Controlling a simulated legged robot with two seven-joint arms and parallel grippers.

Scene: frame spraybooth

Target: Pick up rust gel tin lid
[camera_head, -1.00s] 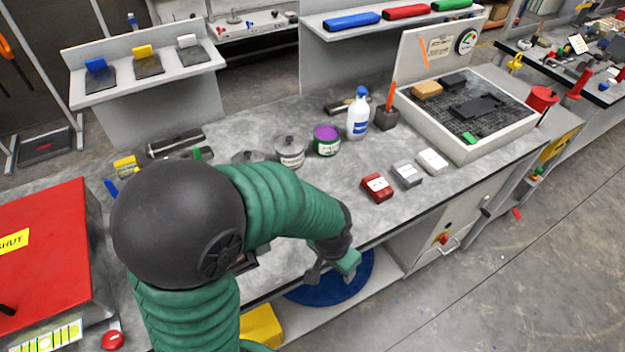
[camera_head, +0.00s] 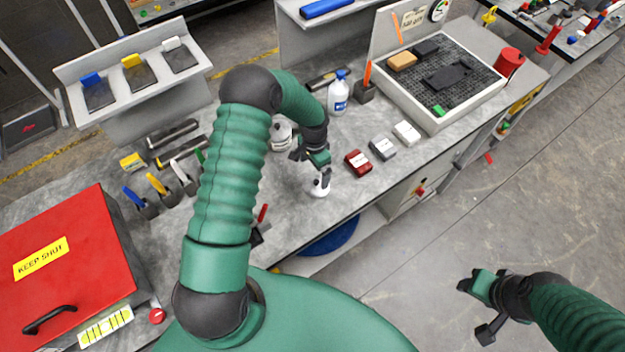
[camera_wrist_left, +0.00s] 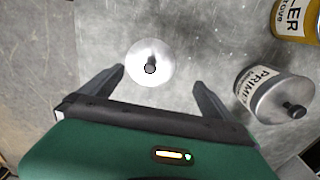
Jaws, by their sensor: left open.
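A round pale silver lid with a dark knob (camera_wrist_left: 150,62) lies on the grey bench. I take it for the rust gel tin lid, but no label on it is readable. In the head view this lid (camera_head: 319,189) lies near the front edge, partly covered by my left gripper (camera_head: 313,168). My left gripper is open and points down just above the lid. In the left wrist view the lid lies between and slightly beyond the fingertips of my left gripper (camera_wrist_left: 160,78), with nothing held. My right gripper (camera_head: 474,311) hangs over the floor at the right, open and empty.
A lidded primer tin (camera_wrist_left: 272,96) stands close to one finger, with a yellow-labelled tin (camera_wrist_left: 297,18) behind. Red (camera_head: 358,162), grey (camera_head: 383,148) and white (camera_head: 407,133) blocks lie to the right. A white bottle (camera_head: 338,96) stands behind. The red box (camera_head: 75,250) is at left.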

